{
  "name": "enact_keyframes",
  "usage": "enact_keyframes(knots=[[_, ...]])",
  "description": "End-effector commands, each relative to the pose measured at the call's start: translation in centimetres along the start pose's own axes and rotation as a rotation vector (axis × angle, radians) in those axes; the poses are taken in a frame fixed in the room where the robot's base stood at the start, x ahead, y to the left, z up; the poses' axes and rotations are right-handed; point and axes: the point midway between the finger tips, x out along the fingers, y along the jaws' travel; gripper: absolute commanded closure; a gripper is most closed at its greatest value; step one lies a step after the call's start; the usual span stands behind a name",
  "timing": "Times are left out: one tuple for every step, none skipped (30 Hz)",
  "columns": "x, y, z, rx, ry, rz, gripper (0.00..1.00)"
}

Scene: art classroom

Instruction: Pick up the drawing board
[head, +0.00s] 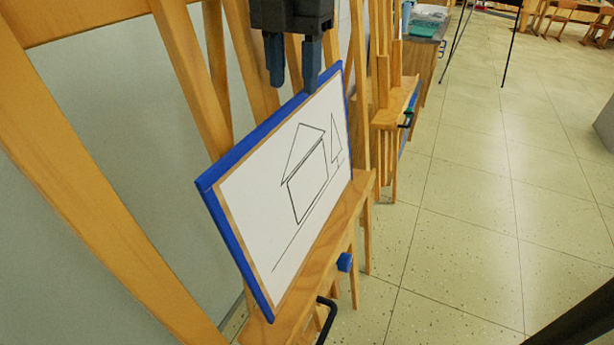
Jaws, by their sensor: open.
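The drawing board (285,190) stands tilted back on the ledge of a wooden easel (318,248). It has a blue frame and a white sheet with a line drawing of a house and a tree. My gripper (293,77) is at the top centre, pointing down with its two dark fingers apart. It is at the board's upper edge near the upper right corner. One finger overlaps the blue edge in the picture and the other shows behind it, to the left. I cannot tell whether either finger touches the board.
Wooden easel posts (75,165) rise on the left and behind the board. A second easel (397,100) stands just beyond. A black crank handle (327,318) and blue knob (345,262) stick out below the ledge.

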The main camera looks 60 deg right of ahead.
Motion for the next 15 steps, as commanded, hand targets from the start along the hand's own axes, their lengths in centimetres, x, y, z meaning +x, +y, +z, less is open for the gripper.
enact_keyframes(knots=[[0.3, 0.0, -0.1, -0.001, 0.002, -0.001, 0.55], [0.6, 0.0, -0.1, -0.001, 0.003, -0.001, 0.55], [1.1, -0.1, -0.2, -0.001, 0.004, -0.001, 0.55], [1.5, -0.1, -0.2, -0.001, 0.005, -0.002, 0.55], [1.9, -0.1, -0.2, -0.001, 0.004, -0.001, 0.55], [2.6, -0.2, -0.3, -0.002, 0.006, -0.002, 0.55], [3.0, -0.2, -0.3, -0.002, 0.005, -0.001, 0.55], [3.5, -0.1, -0.3, -0.002, 0.005, -0.001, 0.55], [4.0, -0.1, -0.3, -0.002, 0.004, -0.001, 0.55], [4.3, -0.1, -0.3, -0.002, 0.004, 0.000, 0.55], [4.6, -0.1, -0.3, -0.002, 0.004, 0.001, 0.55], [4.9, -0.1, -0.3, -0.002, 0.003, 0.001, 0.55], [5.0, -0.1, -0.3, -0.002, 0.003, 0.001, 0.55], [5.1, -0.1, -0.3, -0.002, 0.003, 0.001, 0.55], [5.2, -0.1, -0.3, -0.002, 0.003, 0.001, 0.55]])
